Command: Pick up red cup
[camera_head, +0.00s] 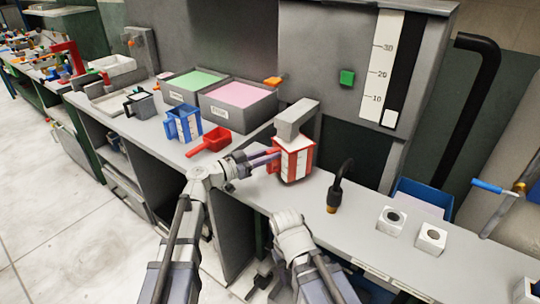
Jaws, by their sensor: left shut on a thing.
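The red cup (300,165) with white stripes stands upright at the middle of the grey counter, under a grey block-shaped part (297,117) that covers some of its top. My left gripper (268,158) reaches it from the left and is shut on it, at its handle side. The exact finger contact is small and hard to see. I cannot tell whether the cup's base is touching the counter. My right gripper (290,232) is in front of the counter, below the cup and apart from it; its fingers do not show clearly.
A red scoop (209,143), a striped blue cup (184,124) and a dark cup (140,103) stand left. Bins of green (194,81) and pink (240,94) material are behind. Right are a black nozzle (338,187) and two white blocks (390,221) (430,238).

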